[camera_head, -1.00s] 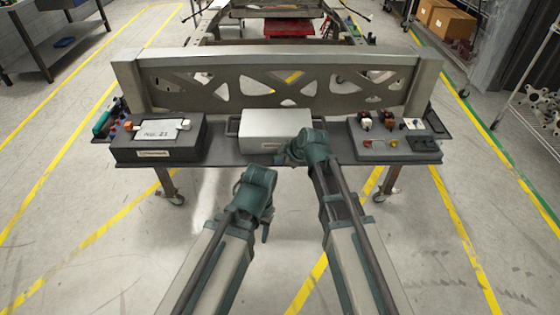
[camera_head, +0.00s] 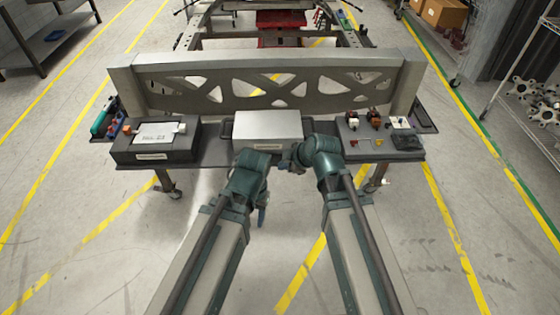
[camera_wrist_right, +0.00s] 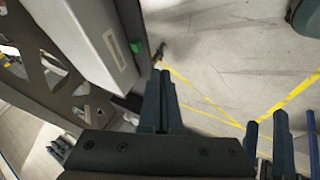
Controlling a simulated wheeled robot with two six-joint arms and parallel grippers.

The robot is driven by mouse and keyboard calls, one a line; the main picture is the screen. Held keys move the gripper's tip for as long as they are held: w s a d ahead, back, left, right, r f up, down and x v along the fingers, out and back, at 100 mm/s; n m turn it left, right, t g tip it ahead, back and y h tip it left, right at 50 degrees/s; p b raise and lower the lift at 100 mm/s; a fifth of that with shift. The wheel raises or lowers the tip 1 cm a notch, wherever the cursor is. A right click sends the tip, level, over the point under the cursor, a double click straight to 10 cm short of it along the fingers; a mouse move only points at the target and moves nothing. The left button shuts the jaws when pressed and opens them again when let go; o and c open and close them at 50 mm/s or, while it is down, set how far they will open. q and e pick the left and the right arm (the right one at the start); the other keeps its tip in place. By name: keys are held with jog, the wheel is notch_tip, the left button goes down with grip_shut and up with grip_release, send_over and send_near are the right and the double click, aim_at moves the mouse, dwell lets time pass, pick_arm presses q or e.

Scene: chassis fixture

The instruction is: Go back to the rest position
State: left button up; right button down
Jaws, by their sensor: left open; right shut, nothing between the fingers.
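My left gripper (camera_head: 262,217) hangs below the front edge of the bench, in front of it, with its fingers pointing down. Its two fingers show apart at the lower right of the right wrist view (camera_wrist_right: 296,135), with nothing between them. My right gripper (camera_head: 286,166) is at the bench's front edge, just in front of the pale box (camera_head: 268,124). In the right wrist view its fingers (camera_wrist_right: 160,85) are together and hold nothing. Whether the right gripper touches the box or the edge I cannot tell.
The grey bench (camera_head: 218,158) carries a dark case (camera_head: 185,148) with a pale plate (camera_head: 156,133) at left and a dark tray (camera_head: 365,152) of small parts at right. A perforated crossmember (camera_head: 290,70) stands behind. The floor in front is clear.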

dwell(0.4)
jog(key=s+d+f+m+g+h, duration=0.2)
jog(key=s+m+g+h, duration=0.4)
jog(key=s+m, duration=0.6)
jog(key=s+f+p, duration=0.1)
jog(key=s, duration=0.2)
jog(key=shift+d+f+m, duration=0.15)
jog(key=shift+f+m, duration=0.05)
jog(key=shift+m, duration=0.2)
